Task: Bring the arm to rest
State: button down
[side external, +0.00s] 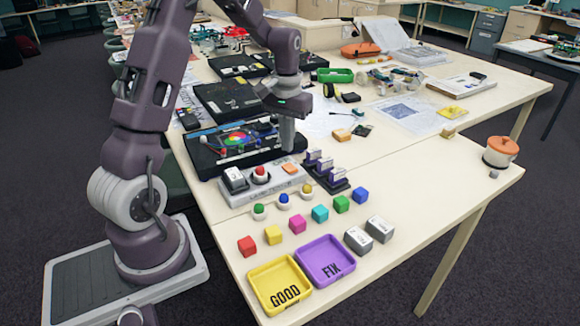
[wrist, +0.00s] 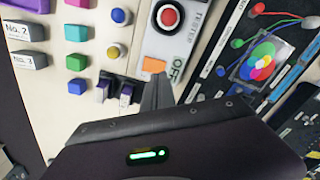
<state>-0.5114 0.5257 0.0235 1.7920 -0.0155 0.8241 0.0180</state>
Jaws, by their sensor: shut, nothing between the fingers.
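My gripper (side external: 287,136) is shut and empty. In the side view it points down over the right part of the black project board with the colour wheel (side external: 230,141), just behind the grey tester box (side external: 263,180). In the wrist view the closed fingers (wrist: 157,92) reach in close to the tester's orange switch (wrist: 154,65) and the purple-topped items in the dark rack (wrist: 118,91). I cannot tell exactly how high the tips are above the table.
The tester carries a red button (side external: 260,174). Coloured cubes and round-topped buttons stand in front, with a yellow GOOD tray (side external: 257,284), a purple FIX tray (side external: 318,250) and grey numbered blocks (side external: 358,240). An orange-lidded pot (side external: 500,151) stands right. Table is clear front right.

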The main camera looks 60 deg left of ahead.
notch_tip(320, 180, up, 2)
jog(key=shift+r, duration=0.2)
jog(key=s+d+r+m+t, duration=0.3)
jog(key=s+d+r, duration=0.4)
jog(key=d+r, duration=0.45)
jog(key=s+d+m+t, duration=0.1)
jog(key=s+d, duration=0.3)
jog(key=s, duration=0.3)
jog(key=s+d+m+t, duration=0.1)
jog(key=s+d+m, duration=0.1)
jog(key=s+d, duration=0.2)
jog(key=s, duration=0.3)
jog(key=shift+s+d+r+t, duration=0.2)
jog(key=shift+d+t, duration=0.1)
jog(key=shift+d, duration=0.1)
